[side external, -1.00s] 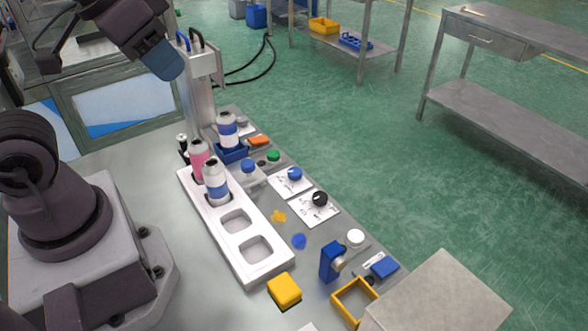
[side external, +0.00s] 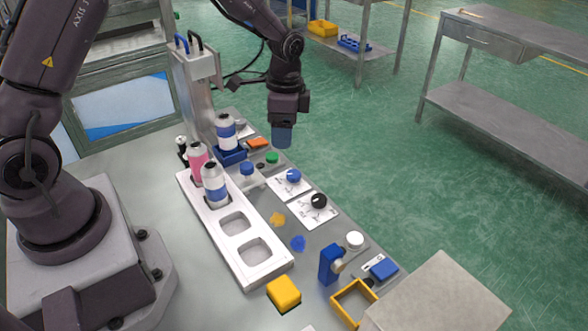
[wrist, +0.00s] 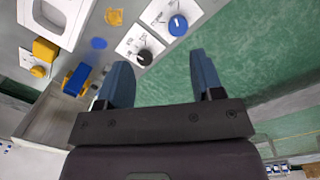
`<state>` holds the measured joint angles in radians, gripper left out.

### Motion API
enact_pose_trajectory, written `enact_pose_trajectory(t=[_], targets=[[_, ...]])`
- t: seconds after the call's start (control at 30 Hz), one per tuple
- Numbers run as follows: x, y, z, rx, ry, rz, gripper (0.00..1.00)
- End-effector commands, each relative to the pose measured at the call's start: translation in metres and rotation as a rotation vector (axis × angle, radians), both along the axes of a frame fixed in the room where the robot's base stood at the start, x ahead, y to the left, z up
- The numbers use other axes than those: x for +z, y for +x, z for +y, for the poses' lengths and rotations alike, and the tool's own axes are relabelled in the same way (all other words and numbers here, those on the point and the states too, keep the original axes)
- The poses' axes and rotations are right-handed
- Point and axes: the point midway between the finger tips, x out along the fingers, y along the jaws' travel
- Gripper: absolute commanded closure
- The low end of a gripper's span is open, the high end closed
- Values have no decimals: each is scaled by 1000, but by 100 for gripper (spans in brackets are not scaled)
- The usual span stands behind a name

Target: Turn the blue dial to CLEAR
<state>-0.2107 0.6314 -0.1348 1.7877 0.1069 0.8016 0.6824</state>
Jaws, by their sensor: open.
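The blue dial (side external: 293,175) sits on a white label plate on the bench, and it also shows near the top of the wrist view (wrist: 178,25). The lettering around it is too small to read, so I cannot tell where it points. My gripper (side external: 282,140) hangs above the far edge of the bench, beyond the dial and apart from it. In the wrist view its two blue fingers (wrist: 162,85) are spread with nothing between them.
A black dial (side external: 318,201) on its own white plate stands beside the blue one. A green button (side external: 272,157), an orange block (side external: 258,143) and a blue-capped part (side external: 247,168) are close by. A white tray (side external: 249,283) holds cans.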

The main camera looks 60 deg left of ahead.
Motion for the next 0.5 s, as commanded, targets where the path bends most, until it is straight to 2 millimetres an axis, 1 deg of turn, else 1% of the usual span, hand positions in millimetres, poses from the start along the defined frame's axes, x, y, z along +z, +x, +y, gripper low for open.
enact_pose_trajectory(t=[0.03,0.07,0.1,0.13,0.23,0.37,0.47,0.5], targets=[[-6,12,0,-72,-6,-16,39],[-4,19,0,-113,-5,-34,39],[2,26,1,-159,-1,-59,39],[3,28,2,-187,0,-69,39],[3,29,2,-253,1,-73,39],[-4,28,2,-277,0,-71,39],[-18,27,2,-275,-1,-68,39],[-26,27,2,-274,-1,-68,39]])
